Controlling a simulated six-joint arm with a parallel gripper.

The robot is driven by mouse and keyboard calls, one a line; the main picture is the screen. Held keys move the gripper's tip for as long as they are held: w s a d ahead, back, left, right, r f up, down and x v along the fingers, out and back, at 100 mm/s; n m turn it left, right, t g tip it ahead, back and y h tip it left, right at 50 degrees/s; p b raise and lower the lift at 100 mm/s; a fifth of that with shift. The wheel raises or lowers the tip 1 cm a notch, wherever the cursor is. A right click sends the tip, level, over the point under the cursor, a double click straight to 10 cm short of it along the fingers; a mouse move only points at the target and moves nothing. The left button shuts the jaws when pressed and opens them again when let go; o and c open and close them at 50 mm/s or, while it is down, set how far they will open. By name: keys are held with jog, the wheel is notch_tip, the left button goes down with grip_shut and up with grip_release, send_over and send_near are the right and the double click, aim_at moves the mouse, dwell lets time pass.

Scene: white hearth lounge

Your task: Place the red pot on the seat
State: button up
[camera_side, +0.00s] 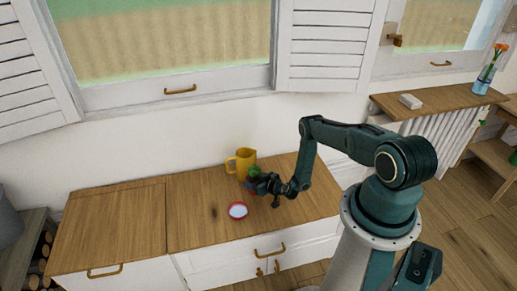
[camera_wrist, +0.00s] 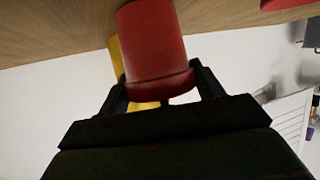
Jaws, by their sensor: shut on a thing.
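My gripper (camera_side: 258,184) is shut on the red pot (camera_wrist: 154,45). In the wrist view the pot sits between the two dark fingers, a wider band at its end near my palm. In the side view the gripper is low over the wood-topped cabinet, right by a small green clump (camera_side: 254,171); the pot's red body is mostly hidden there. Whether the pot touches the wood is unclear. The wooden top has a left section (camera_side: 108,222) and a right section (camera_side: 190,240); I cannot tell which is the seat.
A yellow jug (camera_side: 244,161) stands just behind the gripper and shows behind the pot in the wrist view (camera_wrist: 116,52). A red-rimmed white dish (camera_side: 238,211) lies in front. The left section is clear. The wall and window are behind.

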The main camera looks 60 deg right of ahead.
jog(key=shift+f, duration=0.1)
jog(key=o, duration=1.3)
jog(key=v, duration=0.7)
jog(key=shift+s+a, duration=0.1)
jog(key=shift+s, duration=0.15)
jog(key=shift+o, duration=0.5)
